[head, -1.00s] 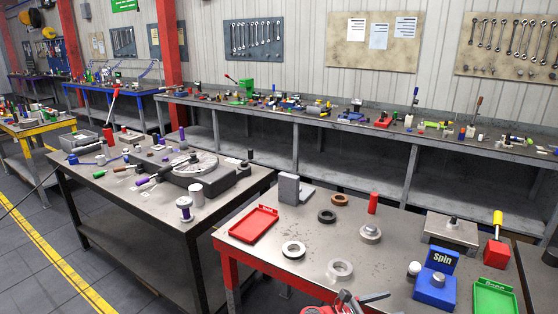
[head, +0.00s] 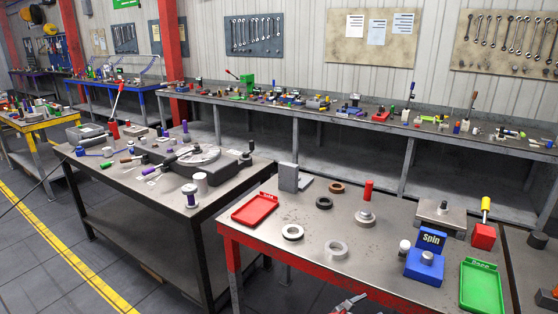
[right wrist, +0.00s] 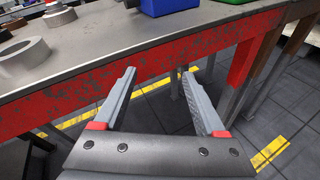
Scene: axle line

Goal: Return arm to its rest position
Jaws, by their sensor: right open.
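My right gripper (head: 350,302) shows at the bottom edge of the head view, in front of the red-edged table (head: 300,262). Most of its arm is out of frame. In the right wrist view the right gripper (right wrist: 158,74) is open, its two grey fingers apart with nothing between them. It hangs beside the table's red front edge (right wrist: 160,62), with dark floor beyond and below. My left gripper is not in view.
Floor (head: 45,265) is clear at lower left.

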